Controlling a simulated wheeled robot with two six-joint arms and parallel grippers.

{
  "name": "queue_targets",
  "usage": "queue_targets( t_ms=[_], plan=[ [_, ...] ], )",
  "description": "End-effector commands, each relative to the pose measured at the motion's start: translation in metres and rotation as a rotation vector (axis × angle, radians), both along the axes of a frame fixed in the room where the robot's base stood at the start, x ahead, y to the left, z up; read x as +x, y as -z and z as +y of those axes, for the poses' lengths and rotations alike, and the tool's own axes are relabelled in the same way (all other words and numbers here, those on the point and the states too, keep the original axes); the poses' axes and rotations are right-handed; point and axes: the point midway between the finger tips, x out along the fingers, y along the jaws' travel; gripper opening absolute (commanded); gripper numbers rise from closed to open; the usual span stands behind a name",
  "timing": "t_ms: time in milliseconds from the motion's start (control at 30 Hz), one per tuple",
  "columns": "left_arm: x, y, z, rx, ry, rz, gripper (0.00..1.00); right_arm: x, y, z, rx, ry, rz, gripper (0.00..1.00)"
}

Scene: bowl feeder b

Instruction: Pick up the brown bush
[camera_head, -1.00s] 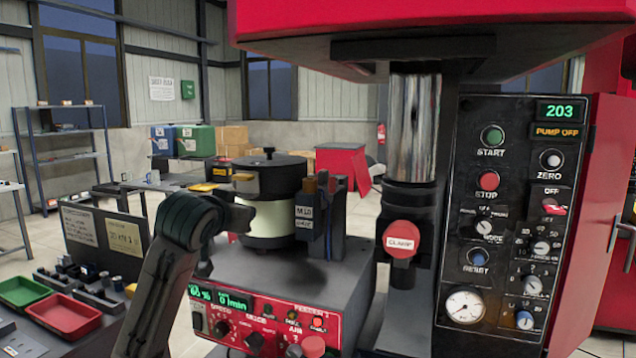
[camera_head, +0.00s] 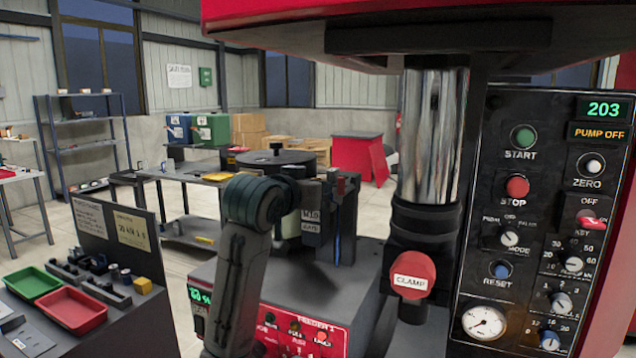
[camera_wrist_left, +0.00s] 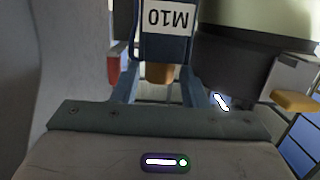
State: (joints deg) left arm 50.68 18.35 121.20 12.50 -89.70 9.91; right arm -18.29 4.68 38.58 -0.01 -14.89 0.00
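In the left wrist view a small orange-brown piece, which looks like the brown bush (camera_wrist_left: 160,73), shows between my left gripper's fingers, below a block labelled M10 (camera_wrist_left: 167,17). My left gripper (camera_wrist_left: 160,90) has its two fingers apart; I cannot see either finger touching the piece. A red piece (camera_wrist_left: 113,66) shows just left of the fingers. In the head view my left arm reaches to the feeder's bowl, and the arm and holder hide the fingertips. The brown bush cannot be made out clearly there. My right gripper is not in view.
The lidded bowl (camera_head: 276,160) stands close behind my arm, beside the dark holder (camera_head: 343,225). The red CLAMP knob (camera_head: 413,275) and press column (camera_head: 432,140) are close on the right. Green (camera_head: 32,283) and red (camera_head: 72,310) trays lie at the lower left.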

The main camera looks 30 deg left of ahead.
Motion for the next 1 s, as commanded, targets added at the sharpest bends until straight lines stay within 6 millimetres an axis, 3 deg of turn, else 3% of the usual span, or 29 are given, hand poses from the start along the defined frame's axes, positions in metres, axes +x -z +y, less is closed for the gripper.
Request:
queue_targets(
  t_ms=[200,467,667,1000],
  plan=[
    [0.028,0.002,0.001,0.0,0.001,0.003,0.4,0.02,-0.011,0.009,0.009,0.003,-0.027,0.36],
    [0.031,0.004,0.001,0.0,0.0,0.0,0.4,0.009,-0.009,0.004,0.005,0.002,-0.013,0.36],
    [0.031,0.004,0.001,0.0,0.0,0.0,0.05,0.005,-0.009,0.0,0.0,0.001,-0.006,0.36],
    [0.031,0.004,0.001,0.0,0.0,0.0,0.04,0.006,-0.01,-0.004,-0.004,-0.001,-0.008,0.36]
  ],
)
